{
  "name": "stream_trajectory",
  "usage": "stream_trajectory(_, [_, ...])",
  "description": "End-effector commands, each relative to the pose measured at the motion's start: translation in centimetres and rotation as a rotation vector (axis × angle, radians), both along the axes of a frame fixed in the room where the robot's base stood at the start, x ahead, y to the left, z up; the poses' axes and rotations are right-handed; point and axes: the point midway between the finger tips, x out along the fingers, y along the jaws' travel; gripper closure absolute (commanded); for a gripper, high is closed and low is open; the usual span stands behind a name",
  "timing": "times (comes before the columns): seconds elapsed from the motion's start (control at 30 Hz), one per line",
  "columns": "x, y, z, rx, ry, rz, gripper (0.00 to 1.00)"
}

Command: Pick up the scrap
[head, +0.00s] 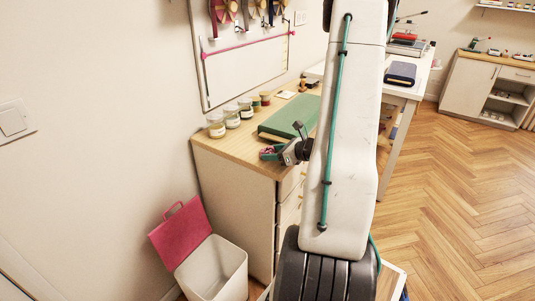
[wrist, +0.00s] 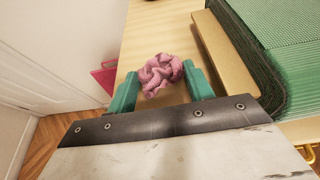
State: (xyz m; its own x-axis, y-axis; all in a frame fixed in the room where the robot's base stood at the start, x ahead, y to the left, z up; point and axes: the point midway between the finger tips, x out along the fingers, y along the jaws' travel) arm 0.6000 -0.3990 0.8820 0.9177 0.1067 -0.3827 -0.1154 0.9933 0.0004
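The scrap is a crumpled pink cloth (wrist: 160,72) on the light wooden top of the drawer cabinet (wrist: 150,38). My gripper (wrist: 161,84) is open, its two green fingers on either side of the scrap's near part. The right finger is very close to the cloth or touching it; a small gap shows by the left finger. In the head view my gripper (head: 269,153) is low over the cabinet's front edge, with only a bit of pink visible between its fingers.
A green cutting mat or board (head: 290,118) lies just right of the scrap. Several jars (head: 216,126) and thread spools line the wall side. A white bin (head: 215,267) with its pink lid (head: 180,232) raised stands on the floor beside the cabinet.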

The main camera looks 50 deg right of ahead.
Motion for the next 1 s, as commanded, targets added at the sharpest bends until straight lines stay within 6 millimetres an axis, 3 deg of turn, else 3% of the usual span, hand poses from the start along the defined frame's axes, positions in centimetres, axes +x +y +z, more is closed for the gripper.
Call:
stream_trajectory(0.57, [0.0,-0.1,0.9,-0.003,-0.001,0.000,0.71])
stream_trajectory(1.0, [0.0,0.0,8.1,-0.005,-0.002,0.001,0.71])
